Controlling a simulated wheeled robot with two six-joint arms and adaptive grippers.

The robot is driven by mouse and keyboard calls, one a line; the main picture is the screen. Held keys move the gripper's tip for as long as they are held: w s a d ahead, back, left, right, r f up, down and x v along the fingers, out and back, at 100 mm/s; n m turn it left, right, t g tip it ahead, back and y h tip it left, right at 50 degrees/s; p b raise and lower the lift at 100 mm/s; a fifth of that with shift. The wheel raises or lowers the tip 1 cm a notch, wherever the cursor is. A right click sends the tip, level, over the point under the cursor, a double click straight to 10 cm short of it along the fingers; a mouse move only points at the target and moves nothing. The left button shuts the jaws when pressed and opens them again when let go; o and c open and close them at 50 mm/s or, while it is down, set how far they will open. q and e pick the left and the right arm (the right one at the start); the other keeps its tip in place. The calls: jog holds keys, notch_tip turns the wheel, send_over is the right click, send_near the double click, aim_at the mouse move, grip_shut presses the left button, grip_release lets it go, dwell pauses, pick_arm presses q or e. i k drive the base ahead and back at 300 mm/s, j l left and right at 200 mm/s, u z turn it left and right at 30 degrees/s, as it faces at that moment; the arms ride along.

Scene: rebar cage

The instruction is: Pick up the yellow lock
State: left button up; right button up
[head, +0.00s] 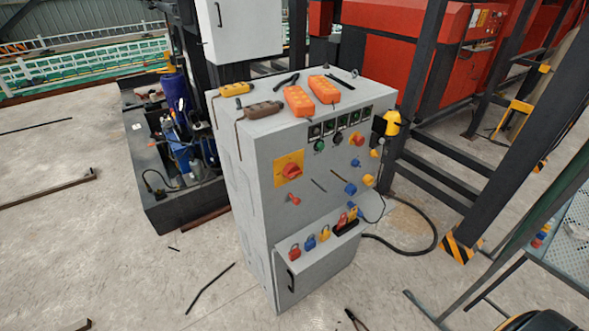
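A small yellow lock (325,233) is on the sloped lower ledge of a grey control cabinet (257,190). It is in a row with a red lock (294,251) and a blue lock (310,242) to its left. A black holder (345,227) with more small red and yellow pieces is just to its right. The locks are small, so their shackles are hard to make out. Neither of my grippers can be made out in the head view.
Orange and yellow pendant controls (299,101) lie on the cabinet top. Knobs, including a red switch on a yellow plate (289,169), stick out of its front. A black cable (425,243) runs over the floor at right. Concrete floor in front is mostly clear, with thin rods.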

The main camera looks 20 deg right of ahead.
aim_at(325, 234)
jog(key=z, duration=0.95)
